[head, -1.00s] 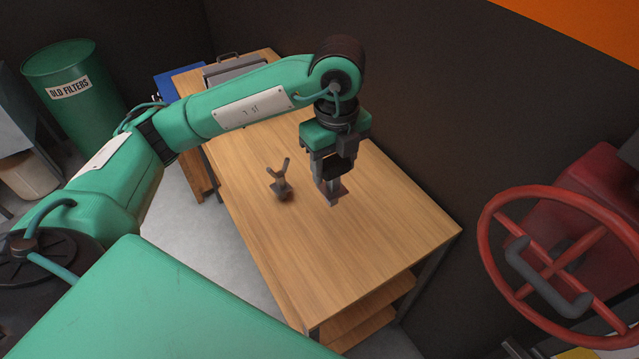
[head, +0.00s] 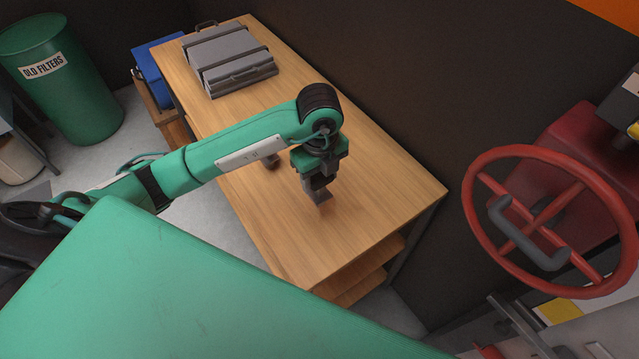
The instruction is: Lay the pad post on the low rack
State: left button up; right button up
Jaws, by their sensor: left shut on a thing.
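My left gripper (head: 318,187) points down over the near half of the wooden table. It is shut on a small grey piece, apparently the pad post (head: 323,199), of which only the lower end shows below the fingers. I cannot tell whether that end touches the table top. The low rack (head: 232,62), a flat grey frame with raised bars and a handle at each end, appears to be the thing at the table's far end. It is well apart from my gripper. My right gripper is not in view.
The wooden table (head: 372,195) has bare room around the gripper and up to the rack. A red handwheel (head: 545,222) is at right, a green drum (head: 62,85) at far left.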

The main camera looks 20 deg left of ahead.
aim_at(319, 194)
pick_arm(q)
notch_tip(319, 194, down, 4)
jog(key=shift+s+r+p, duration=0.1)
jog(key=shift+r+p, duration=0.15)
jog(key=shift+p, duration=0.2)
jog(key=shift+f, duration=0.15)
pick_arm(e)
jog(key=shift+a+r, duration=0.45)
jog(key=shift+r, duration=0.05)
pick_arm(q)
jog(key=shift+f, duration=0.1)
jog(key=shift+f, duration=0.15)
jog(key=o, duration=1)
jog(key=shift+o, duration=0.2)
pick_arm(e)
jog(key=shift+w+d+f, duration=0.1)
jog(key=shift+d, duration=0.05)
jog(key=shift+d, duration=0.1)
